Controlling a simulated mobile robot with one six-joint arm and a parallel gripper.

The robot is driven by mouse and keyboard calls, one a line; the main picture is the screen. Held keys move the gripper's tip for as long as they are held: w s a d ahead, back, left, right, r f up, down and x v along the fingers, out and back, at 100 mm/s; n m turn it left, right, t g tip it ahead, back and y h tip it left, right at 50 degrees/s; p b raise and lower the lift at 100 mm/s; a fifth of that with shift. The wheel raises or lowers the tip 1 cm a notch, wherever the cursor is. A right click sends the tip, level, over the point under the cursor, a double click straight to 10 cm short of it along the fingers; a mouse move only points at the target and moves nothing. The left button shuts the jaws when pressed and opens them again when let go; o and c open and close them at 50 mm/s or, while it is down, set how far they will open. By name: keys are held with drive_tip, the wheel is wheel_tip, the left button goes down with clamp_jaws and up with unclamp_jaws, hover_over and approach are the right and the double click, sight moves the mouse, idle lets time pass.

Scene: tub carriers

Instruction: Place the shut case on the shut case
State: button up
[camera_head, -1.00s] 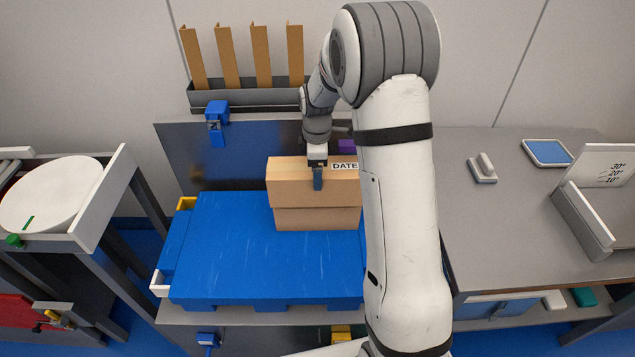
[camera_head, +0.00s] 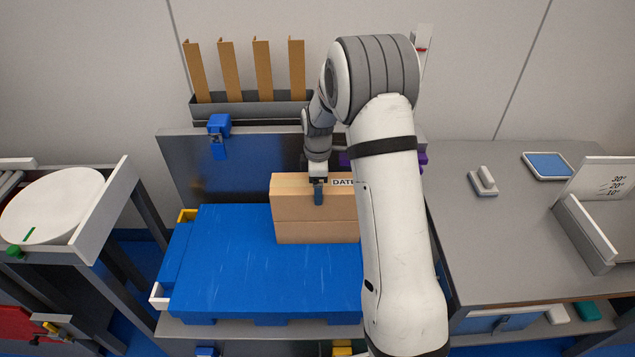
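Two tan cases stand one above the other on the blue platform (camera_head: 235,265). The upper case (camera_head: 290,203) is shut and bears a label reading "DATE". It sits on or right at the top of the lower case (camera_head: 305,232), with no clear gap visible between them. My gripper (camera_head: 318,195) is at the upper case's top edge, with a dark finger against its front face. The other finger is hidden, and my arm hides the right ends of both cases.
A metal panel with a blue latch (camera_head: 219,135) stands behind the platform. Cardboard strips (camera_head: 261,70) stand in a grey rack. A grey bench (camera_head: 500,230) with a small handled block (camera_head: 484,181) lies right. A white round dish (camera_head: 50,205) is left.

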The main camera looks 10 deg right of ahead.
drive_tip(key=o, duration=2)
drive_tip(key=shift+c, duration=0.2)
drive_tip(key=s+r+m, duration=0.2)
drive_tip(key=s+r, duration=0.1)
drive_tip(key=r, duration=0.5)
drive_tip(key=s+r+m, duration=0.1)
drive_tip(key=s+r, duration=0.1)
drive_tip(key=r, duration=0.6)
drive_tip(key=s+r+m+t, duration=0.2)
drive_tip(key=s+m, duration=1)
drive_tip(key=s, duration=1.3)
drive_tip(key=shift+s+r+m+p, duration=0.25)
drive_tip(key=shift+r+m+p, duration=0.1)
drive_tip(key=shift+m+p, duration=0.05)
